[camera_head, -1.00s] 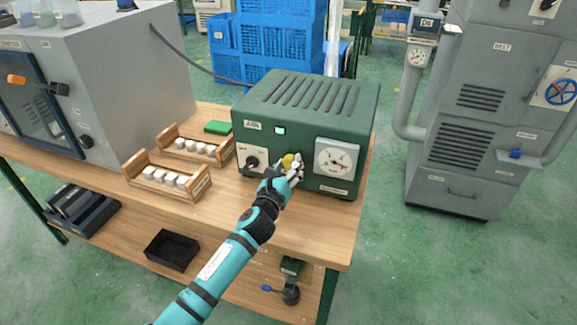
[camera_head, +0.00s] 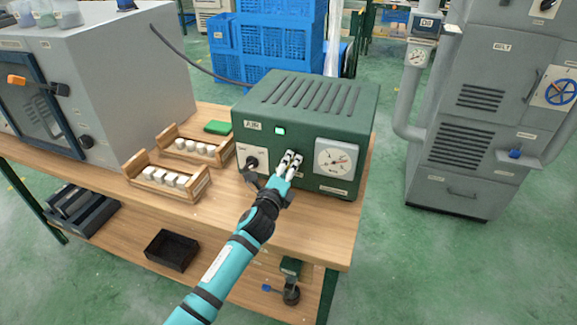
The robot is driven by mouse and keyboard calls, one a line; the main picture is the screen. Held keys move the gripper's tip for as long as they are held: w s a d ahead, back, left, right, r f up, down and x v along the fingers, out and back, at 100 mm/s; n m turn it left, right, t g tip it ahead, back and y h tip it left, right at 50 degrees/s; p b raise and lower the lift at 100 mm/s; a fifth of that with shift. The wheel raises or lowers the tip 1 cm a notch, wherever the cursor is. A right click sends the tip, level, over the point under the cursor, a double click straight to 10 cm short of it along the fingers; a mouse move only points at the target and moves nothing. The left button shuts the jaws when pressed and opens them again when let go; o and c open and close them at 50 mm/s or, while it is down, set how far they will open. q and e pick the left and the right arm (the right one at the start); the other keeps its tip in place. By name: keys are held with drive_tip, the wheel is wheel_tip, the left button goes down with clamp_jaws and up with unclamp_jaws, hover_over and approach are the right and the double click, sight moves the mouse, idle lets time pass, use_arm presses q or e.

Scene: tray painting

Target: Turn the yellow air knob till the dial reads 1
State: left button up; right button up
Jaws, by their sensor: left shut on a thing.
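The green air box (camera_head: 312,92) stands on the wooden bench, with a lit button and a white switch plate (camera_head: 252,158) on its front. The round dial (camera_head: 336,158) is at the front right; its needle and figures are too small to read surely. My right gripper is not in view.
Two wooden racks of white pieces (camera_head: 166,177) stand on the bench (camera_head: 235,220) left of the box, with a green block (camera_head: 217,127) behind. A grey cabinet (camera_head: 115,80) is at left. A grey machine with pipes (camera_head: 470,110) stands on the floor at right.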

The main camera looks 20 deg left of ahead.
use_arm(q)
drive_tip(key=n, duration=0.5)
drive_tip(key=shift+n, duration=0.3)
drive_tip(key=n+p, duration=0.1)
drive_tip(key=n, duration=0.4)
drive_tip(key=n+p, duration=0.1)
drive_tip(key=n, duration=0.4)
drive_tip(key=shift+n+p, duration=0.35)
drive_tip(key=shift+n, duration=0.05)
drive_tip(key=n+p, duration=0.1)
drive_tip(key=n, duration=0.4)
drive_tip(key=shift+f+n, duration=0.15)
drive_tip(key=shift+n, duration=0.15)
drive_tip(key=o, duration=0.9)
drive_tip(key=shift+c, duration=0.2)
drive_tip(key=shift+o, duration=1.4)
